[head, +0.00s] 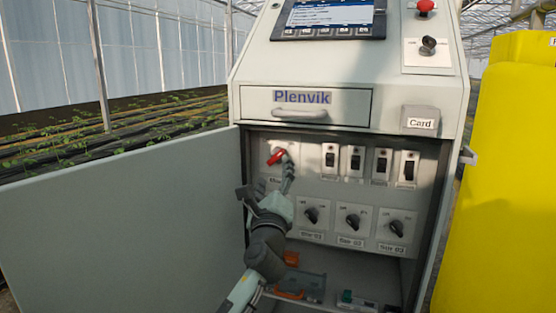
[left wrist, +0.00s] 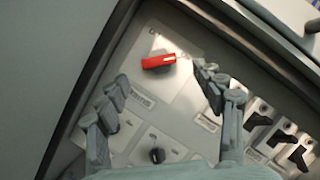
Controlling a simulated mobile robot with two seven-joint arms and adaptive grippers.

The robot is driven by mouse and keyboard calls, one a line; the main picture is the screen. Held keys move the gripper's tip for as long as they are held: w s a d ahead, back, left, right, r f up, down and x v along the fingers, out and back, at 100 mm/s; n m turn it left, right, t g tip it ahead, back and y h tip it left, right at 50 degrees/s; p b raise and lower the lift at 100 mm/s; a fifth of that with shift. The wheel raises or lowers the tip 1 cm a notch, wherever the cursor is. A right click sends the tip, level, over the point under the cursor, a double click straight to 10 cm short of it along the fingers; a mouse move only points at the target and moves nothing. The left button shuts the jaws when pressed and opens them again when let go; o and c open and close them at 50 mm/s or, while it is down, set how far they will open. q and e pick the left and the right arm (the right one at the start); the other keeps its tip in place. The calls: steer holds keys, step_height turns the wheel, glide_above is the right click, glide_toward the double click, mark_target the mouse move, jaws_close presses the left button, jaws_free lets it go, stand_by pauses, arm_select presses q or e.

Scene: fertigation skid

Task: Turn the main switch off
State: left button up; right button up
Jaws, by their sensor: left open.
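The main switch (head: 277,157) is a red rotary handle on a pale plate at the upper left of the panel inside the open cabinet. Its handle lies tilted, right end higher, in the head view. In the left wrist view the red handle (left wrist: 158,62) lies nearly level on a grey knob. My left gripper (head: 268,184) is open in front of the panel, just below the switch, and partly hides its plate and label. In the left wrist view its fingertips (left wrist: 162,80) are spread to either side below the handle, with nothing between them. My right gripper is not in view.
Several black toggle switches (head: 356,160) are right of the main switch. Black rotary knobs (head: 352,221) sit below. The open cabinet door (head: 120,225) fills the left. A drawer (head: 305,105) is above, a yellow tank (head: 505,180) at right. Loose parts (head: 312,285) lie on the cabinet floor.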

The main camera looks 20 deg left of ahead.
mark_target(275, 158)
arm_select(q)
steer(key=x, duration=0.6)
steer(key=shift+a, duration=0.1)
steer(key=shift+w, duration=0.25)
steer(key=shift+w+a, duration=0.1)
steer(key=c, duration=1.2)
steer(key=shift+o, duration=0.2)
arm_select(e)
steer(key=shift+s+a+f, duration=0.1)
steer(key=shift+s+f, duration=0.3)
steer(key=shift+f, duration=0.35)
